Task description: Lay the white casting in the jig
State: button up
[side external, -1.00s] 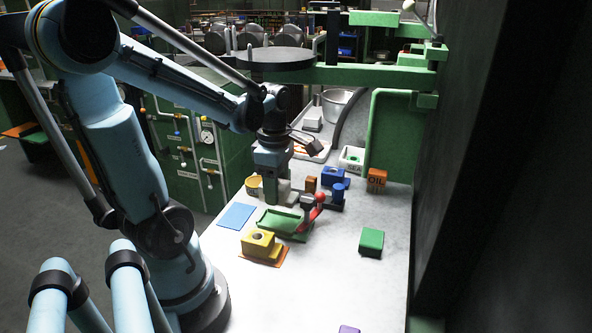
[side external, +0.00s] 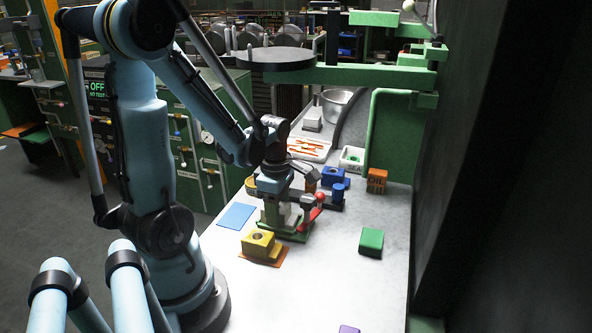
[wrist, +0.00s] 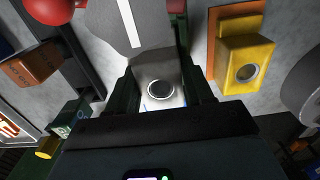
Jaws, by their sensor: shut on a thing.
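The white casting (wrist: 172,66) is a pale block with a round hole, held between the two dark fingers of my gripper (wrist: 160,92) in the wrist view. In the side view my gripper (side external: 281,208) is over the green jig (side external: 298,236), pointing down. The casting is mostly hidden there by the gripper, and I cannot tell whether it touches the jig floor. A red-knobbed lever (side external: 319,198) stands at the jig's right side; its red ball (wrist: 48,8) shows at the wrist view's top left.
A blue mat (side external: 237,216) lies to the left.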

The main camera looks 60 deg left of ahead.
jog(key=shift+f, duration=0.25)
dwell(0.7)
jog(key=o, duration=1.1)
jog(key=shift+w, duration=0.1)
jog(key=shift+o, duration=1)
jog(key=shift+r, duration=0.3)
notch_tip(320, 180, up, 12)
jog(key=w+d+m+t, duration=0.2)
jog(key=d+m, duration=0.5)
jog(key=m, duration=0.6)
jog(key=w+d+m+t, duration=0.3)
jog(key=d+m+t, duration=0.2)
jog(key=m, duration=0.9)
jog(key=shift+d, duration=0.9)
